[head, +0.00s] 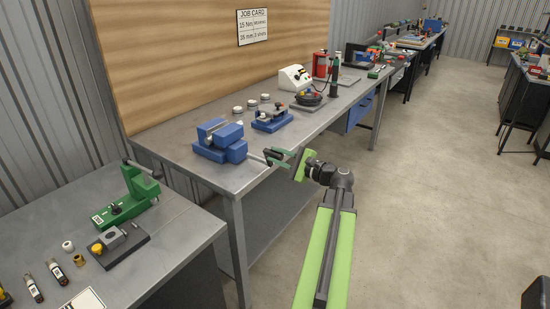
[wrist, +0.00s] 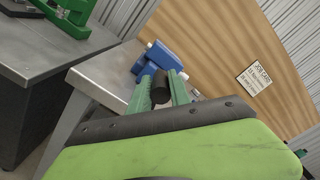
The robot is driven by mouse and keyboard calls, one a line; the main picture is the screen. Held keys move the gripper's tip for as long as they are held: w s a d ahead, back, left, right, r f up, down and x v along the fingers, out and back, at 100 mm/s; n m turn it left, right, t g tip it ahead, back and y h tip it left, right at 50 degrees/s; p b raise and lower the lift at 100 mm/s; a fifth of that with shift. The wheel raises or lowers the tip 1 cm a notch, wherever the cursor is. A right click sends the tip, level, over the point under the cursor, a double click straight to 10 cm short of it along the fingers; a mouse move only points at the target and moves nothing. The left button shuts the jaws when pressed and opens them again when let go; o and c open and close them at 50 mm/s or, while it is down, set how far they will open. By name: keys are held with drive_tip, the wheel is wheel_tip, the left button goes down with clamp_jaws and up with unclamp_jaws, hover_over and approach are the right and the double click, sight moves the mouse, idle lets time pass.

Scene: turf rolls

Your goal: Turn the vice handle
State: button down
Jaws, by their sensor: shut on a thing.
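The blue vice (head: 222,140) stands at the front edge of the metal bench, with its screw rod pointing out toward my gripper (head: 273,156). In the wrist view the vice (wrist: 158,58) is just beyond my green fingers (wrist: 160,90). A dark, round handle end (wrist: 160,86) sits between the two fingers, and they are shut on it. The vice handle (head: 257,158) shows only in part in the head view, as a light rod beside the fingertips. Its far part is hidden by the fingers.
Another blue fixture (head: 272,120) and several white discs stand behind the vice on the bench (head: 180,145). A green press (head: 130,195) stands on the lower left table (head: 175,235). The floor (head: 430,190) to the right is clear.

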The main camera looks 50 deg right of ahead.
drive_tip(key=shift+d, duration=0.1)
drive_tip(key=c, duration=1.2)
unclamp_jaws()
drive_tip(key=shift+d, duration=0.1)
drive_tip(key=shift+s, duration=0.1)
drive_tip(key=s+d, duration=0.1)
drive_tip(key=s, duration=1.6)
drive_tip(key=shift+s, duration=0.15)
drive_tip(key=shift+s+d+f, duration=0.1)
